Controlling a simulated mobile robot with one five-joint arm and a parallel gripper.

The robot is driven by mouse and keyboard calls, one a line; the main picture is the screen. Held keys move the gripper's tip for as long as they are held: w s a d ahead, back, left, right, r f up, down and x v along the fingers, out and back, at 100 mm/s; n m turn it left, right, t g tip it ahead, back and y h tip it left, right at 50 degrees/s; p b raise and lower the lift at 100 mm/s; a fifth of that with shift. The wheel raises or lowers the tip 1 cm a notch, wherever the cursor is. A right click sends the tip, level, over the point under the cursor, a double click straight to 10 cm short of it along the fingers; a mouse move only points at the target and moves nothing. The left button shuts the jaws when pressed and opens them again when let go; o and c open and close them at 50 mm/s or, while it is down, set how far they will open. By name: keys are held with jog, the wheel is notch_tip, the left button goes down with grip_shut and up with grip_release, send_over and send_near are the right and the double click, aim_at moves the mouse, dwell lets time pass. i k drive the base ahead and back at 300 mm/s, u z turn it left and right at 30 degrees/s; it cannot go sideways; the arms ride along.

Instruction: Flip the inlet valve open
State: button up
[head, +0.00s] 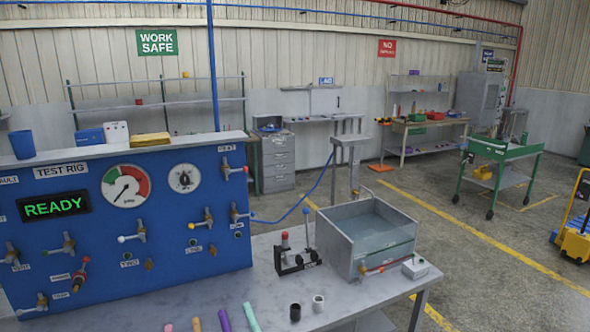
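The blue test rig panel (110,205) stands at the left on a grey bench. It carries several small lever valves. One valve at the upper right has a red tip (243,169). Below it is a valve with a blue hose at its tip (236,212). Another valve has a white lever tip (122,239), and a valve with a red handle (78,275) is at the lower left. The small labels are too blurred to tell which valve is the inlet. My gripper is not in view.
A READY display (53,206) and a gauge (125,186) are on the panel. A clear water tank (385,262) and a black toggle clamp (296,262) stand on the bench. Coloured tubes (224,320) lie at its front. Open floor (470,280) is to the right.

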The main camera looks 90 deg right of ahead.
aim_at(227, 171)
jog(key=u, duration=0.1)
jog(key=k, duration=1.1)
jog(key=z, duration=2.25)
jog(key=i, duration=0.95)
jog(key=u, duration=1.15)
jog(key=i, duration=0.25)
jog(key=u, duration=0.1)
